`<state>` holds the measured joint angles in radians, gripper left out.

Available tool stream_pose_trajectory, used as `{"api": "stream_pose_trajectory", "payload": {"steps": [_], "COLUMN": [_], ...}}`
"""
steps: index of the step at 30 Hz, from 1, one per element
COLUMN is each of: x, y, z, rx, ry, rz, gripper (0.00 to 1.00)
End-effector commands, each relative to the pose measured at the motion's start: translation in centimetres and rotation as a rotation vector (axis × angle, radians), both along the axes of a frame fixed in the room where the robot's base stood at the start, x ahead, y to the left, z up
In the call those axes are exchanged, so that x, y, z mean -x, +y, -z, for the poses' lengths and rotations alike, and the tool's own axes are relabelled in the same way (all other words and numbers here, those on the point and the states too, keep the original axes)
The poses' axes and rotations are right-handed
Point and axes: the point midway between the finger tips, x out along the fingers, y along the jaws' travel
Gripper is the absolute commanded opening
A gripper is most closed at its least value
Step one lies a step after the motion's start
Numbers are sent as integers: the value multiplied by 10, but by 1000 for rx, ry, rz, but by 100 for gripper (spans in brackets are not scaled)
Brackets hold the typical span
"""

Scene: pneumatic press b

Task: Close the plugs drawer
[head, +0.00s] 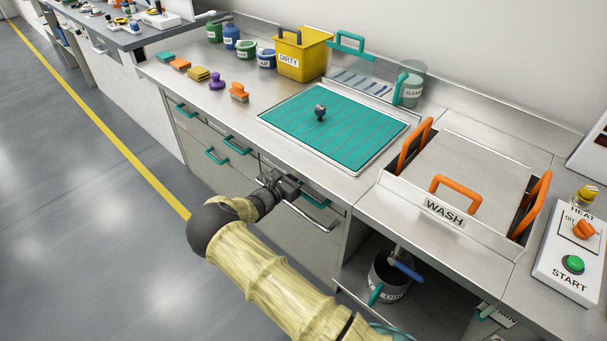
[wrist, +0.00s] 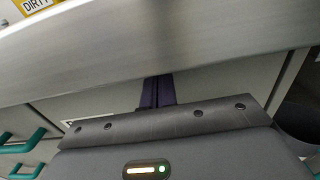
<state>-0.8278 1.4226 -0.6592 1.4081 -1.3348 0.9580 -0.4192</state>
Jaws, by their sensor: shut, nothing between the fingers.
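A bank of drawers with teal handles is under the counter. In the head view, the drawer front (head: 312,216) by my gripper appears to stand slightly out, with a pale edge below the counter; my arm hides part of it. I cannot read a label that marks the plugs drawer. My gripper (head: 284,185) is shut and empty at this front, beside a teal handle (head: 314,193). In the wrist view, the dark fingers (wrist: 157,91) are together just under the counter edge, against or close to the grey front (wrist: 205,88). I cannot tell whether they touch.
The counter edge (wrist: 150,45) overhangs just above the fingers. Other teal handles (head: 237,146) are to the left. An open bay with a grey bucket (head: 389,280) is to the right. The teal mat (head: 335,125) and yellow bin (head: 303,55) stand on top. The floor at left is clear.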

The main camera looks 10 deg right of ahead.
Motion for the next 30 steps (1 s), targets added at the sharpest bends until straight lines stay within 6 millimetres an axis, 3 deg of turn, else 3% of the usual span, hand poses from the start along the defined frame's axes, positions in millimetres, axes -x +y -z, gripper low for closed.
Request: {"api": "stream_pose_trajectory", "payload": {"steps": [5, 11, 30], "x": [1, 11, 80], "y": [2, 17, 92], "z": [0, -1, 0], "rx": [0, -1, -1], "ry": [0, -1, 1], "rz": [1, 2, 16], "gripper": [0, 0, 0]}}
